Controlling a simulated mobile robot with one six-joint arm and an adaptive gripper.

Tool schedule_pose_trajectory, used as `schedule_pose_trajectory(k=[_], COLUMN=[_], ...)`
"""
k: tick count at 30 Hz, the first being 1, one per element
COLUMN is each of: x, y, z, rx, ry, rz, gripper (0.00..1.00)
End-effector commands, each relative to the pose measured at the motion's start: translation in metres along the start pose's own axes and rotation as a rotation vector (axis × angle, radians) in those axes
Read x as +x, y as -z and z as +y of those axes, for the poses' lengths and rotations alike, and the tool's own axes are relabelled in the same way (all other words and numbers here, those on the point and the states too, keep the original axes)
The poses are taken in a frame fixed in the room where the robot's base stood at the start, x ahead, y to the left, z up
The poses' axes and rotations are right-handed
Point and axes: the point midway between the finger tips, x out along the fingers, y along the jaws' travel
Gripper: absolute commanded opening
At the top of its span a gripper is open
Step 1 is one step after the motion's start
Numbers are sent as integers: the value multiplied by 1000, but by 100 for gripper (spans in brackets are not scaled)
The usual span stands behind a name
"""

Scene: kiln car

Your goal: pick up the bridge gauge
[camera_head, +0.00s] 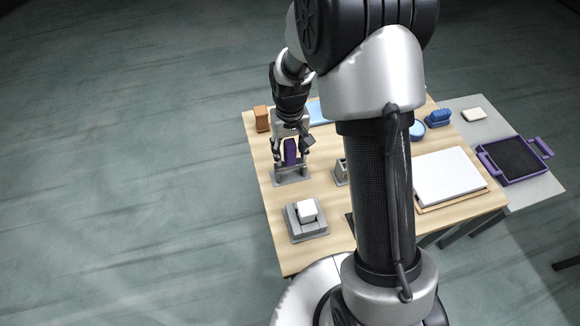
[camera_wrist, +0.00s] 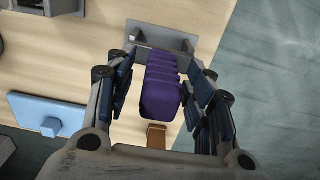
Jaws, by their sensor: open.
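The bridge gauge appears to be the piece with the ribbed purple grip (camera_head: 290,151), standing upright in a grey stand (camera_head: 291,178) at the left of the wooden table. The grip also shows in the wrist view (camera_wrist: 160,97), above the grey plate of the stand (camera_wrist: 165,40). My gripper (camera_head: 291,156) is open and points down over it. Its fingers stand on either side of the purple grip, with a gap visible on both sides in the wrist view. The lower part of the gauge is partly hidden by the stand and fingers.
An orange-brown block (camera_head: 262,119) and a light blue board (camera_head: 319,113) lie behind. A white block (camera_head: 307,210) sits on a grey holder (camera_head: 307,232) in front. A small grey holder (camera_head: 341,172) is to the right. A white slab (camera_head: 450,175) and purple tray (camera_head: 487,165) lie farther right.

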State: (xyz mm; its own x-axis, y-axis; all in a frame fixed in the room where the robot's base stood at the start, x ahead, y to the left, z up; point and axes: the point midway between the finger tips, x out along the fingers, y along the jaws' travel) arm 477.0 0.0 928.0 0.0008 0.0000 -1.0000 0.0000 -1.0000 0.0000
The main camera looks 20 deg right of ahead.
Motion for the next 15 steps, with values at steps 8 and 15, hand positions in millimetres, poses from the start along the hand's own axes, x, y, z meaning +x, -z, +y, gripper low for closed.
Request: schedule_pose_trajectory(k=[8, 15], x=[24, 23], y=[0, 0], z=[0, 0], rx=[0, 0], ry=[0, 0], rz=[0, -1], gripper=[48, 39])
